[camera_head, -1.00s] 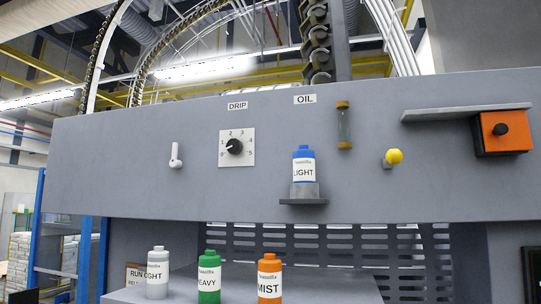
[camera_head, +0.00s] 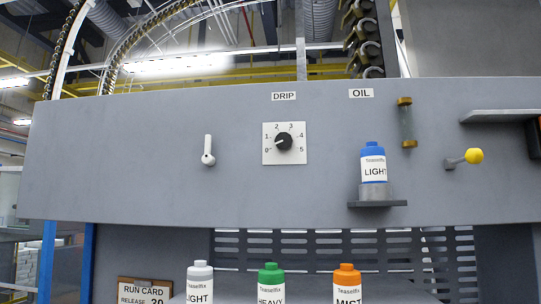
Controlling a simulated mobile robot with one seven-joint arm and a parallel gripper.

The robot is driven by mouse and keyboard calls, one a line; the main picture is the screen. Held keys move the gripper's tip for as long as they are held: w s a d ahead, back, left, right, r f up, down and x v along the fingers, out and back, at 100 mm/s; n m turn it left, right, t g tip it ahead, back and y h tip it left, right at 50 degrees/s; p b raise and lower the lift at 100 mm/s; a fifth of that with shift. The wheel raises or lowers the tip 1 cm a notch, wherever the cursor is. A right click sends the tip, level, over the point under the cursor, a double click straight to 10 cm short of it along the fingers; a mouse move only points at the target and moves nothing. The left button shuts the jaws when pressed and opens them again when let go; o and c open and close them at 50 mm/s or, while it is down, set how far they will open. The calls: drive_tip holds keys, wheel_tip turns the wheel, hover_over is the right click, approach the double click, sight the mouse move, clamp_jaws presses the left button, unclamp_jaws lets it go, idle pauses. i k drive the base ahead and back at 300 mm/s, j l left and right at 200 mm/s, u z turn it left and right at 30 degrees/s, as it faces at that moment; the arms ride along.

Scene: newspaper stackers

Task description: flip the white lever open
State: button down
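The white lever (camera_head: 208,151) is on the grey panel (camera_head: 110,160), left of the drip dial. Its arm points upward from a round pivot at its lower end. My gripper is not in view, and nothing touches the lever.
A black drip knob (camera_head: 284,142) sits on a white scale plate. A blue LIGHT bottle (camera_head: 374,163) stands on a small shelf (camera_head: 378,203). A yellow-knobbed lever (camera_head: 473,156) is at right. White (camera_head: 200,285), green (camera_head: 271,284) and orange (camera_head: 347,284) bottles stand below.

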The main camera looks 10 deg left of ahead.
sight(207, 160)
drive_tip(key=j, duration=0.85)
drive_tip(key=i+j, duration=0.15)
drive_tip(key=j, duration=0.7)
